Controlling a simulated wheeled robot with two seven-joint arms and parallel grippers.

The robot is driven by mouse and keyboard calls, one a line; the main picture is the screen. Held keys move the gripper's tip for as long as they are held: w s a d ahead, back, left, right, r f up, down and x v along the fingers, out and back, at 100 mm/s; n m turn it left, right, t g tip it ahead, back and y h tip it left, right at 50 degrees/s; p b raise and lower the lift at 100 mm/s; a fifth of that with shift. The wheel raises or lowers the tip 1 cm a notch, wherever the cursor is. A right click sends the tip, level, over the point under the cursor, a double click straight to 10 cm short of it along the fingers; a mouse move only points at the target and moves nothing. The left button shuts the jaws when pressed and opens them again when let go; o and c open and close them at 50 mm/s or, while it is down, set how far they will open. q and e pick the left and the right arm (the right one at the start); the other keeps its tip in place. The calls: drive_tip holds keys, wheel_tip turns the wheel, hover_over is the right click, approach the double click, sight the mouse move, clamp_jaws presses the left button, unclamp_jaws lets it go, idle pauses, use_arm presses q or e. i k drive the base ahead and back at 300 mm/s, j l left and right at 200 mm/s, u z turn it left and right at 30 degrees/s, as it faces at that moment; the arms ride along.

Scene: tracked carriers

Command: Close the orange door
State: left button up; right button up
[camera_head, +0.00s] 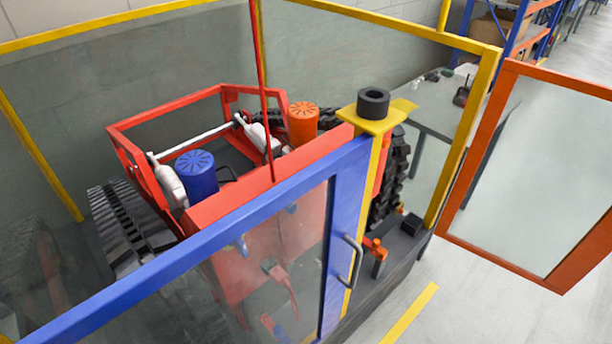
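The orange door (491,118) is an orange frame around a clear pane at the right of the head view. It stands swung open, out from a yellow post (467,135) of the enclosure, over the floor. Its right part is cut off by the picture's edge. No handle shows on the part in view. Neither of my grippers is in view.
A blue-framed door (345,215) with a grey handle (352,262) closes the front. Inside the enclosure stands a red tracked carrier (233,197). A grey table (436,119) is behind. The floor (480,300) at the lower right is clear, with a yellow line.

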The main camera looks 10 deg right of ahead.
sight(595, 246)
drive_tip(key=i+l, duration=0.1)
drive_tip(key=l, duration=1.3)
drive_tip(key=k+l, duration=0.15)
drive_tip(key=l, duration=0.4)
drive_tip(key=k+l+z, duration=0.1)
drive_tip(key=l, duration=0.45)
drive_tip(key=k+l, duration=0.15)
drive_tip(key=l, duration=0.4)
drive_tip(key=k+l+z, duration=0.1)
drive_tip(key=l, duration=0.5)
drive_tip(key=k+l, duration=0.1)
drive_tip(key=l, duration=0.45)
drive_tip(key=z, duration=0.05)
